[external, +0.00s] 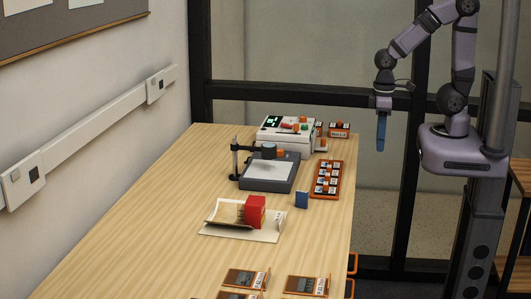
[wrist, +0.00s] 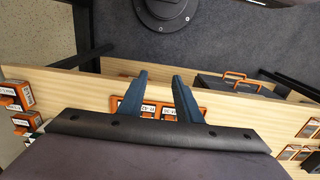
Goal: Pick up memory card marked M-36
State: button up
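My gripper (external: 381,132) hangs fingers-down in the air, off the right side of the table. In the wrist view its two blue fingers (wrist: 160,78) are apart with nothing between them, so it is open and empty. An orange rack (external: 326,179) near the table's right edge holds several small dark cards with white labels. In the wrist view, part of this rack and two white labels (wrist: 148,109) (wrist: 169,111) show between and behind the fingers. The labels are too small to read surely, so I cannot tell which card is M-36.
Left of the rack is a grey stand with a light plate (external: 270,172). Behind is a white device (external: 285,132) with a green display. A small blue block (external: 302,200), a red box (external: 255,211) on a cream tray (external: 216,230) and orange-framed cases (external: 246,278) are nearer. Bare wood lies left.

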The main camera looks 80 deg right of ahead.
notch_tip(320, 180, up, 4)
jog(key=m+t+y+b, duration=0.1)
jog(key=t+y+b, duration=0.15)
jog(key=t, duration=0.85)
send_over(301, 193)
jog(key=s+a, duration=0.1)
jog(key=a, duration=0.1)
notch_tip(301, 193, down, 4)
jog(key=s+d+r+m+t+h+b, duration=0.1)
jog(key=s+r+m+t+h+b, duration=0.1)
jog(key=s+t+h, duration=0.5)
jog(key=shift+y, duration=0.25)
jog(key=f, duration=1.2)
jog(key=shift+w+d+f, duration=0.15)
jog(key=shift+w, duration=0.25)
jog(key=shift+p+x, duration=0.3)
jog(key=shift+x, duration=0.8)
jog(key=shift+w+p, duration=0.3)
jog(key=shift+w, duration=0.15)
jog(key=shift+p+x, duration=0.75)
jog(key=shift+x, duration=1.35)
jog(key=shift+f, duration=0.1)
